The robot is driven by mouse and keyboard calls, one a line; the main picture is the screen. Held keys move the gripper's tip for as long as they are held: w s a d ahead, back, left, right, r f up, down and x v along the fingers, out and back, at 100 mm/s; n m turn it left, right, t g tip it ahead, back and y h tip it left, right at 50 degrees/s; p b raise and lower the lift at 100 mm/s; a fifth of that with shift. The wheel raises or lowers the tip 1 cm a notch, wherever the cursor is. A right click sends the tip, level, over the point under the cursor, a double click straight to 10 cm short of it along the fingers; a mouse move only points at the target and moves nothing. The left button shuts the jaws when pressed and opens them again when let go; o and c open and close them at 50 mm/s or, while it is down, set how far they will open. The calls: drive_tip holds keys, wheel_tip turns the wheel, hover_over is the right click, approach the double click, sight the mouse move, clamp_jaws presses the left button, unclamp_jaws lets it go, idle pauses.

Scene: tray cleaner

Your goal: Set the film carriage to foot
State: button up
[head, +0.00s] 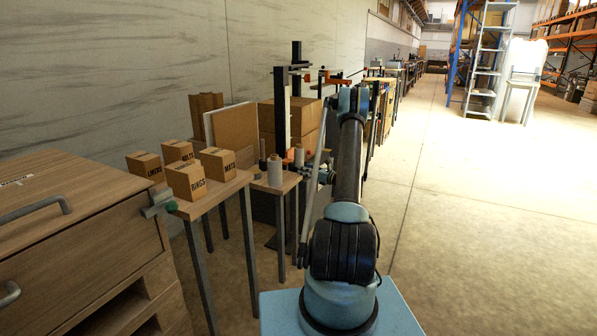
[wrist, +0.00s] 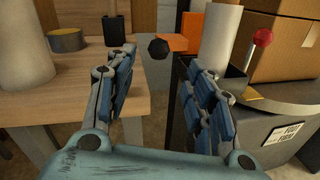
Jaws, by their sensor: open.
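In the wrist view, an orange block (wrist: 188,32) with a black faceted knob (wrist: 158,48) stands beyond my fingers, beside an upright white film roll (wrist: 222,40). These look like parts of the film carriage. My gripper (wrist: 158,85) is open and empty, with the knob ahead between its fingers and apart from them. In the head view, a tall dark mast (head: 281,115) with a pale strip rises behind the small tables. My arm partly hides the area around my gripper there. I cannot tell the carriage's height setting.
A wooden table (wrist: 75,100) lies left of my gripper, with a white roll (wrist: 22,45) and a tape roll (wrist: 66,40). At right are a dark rounded base (wrist: 265,115), a red ball knob (wrist: 263,37) and cartons (wrist: 285,75). The floor (head: 470,220) at right is clear.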

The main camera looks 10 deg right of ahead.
drive_tip(key=shift+v, duration=1.55)
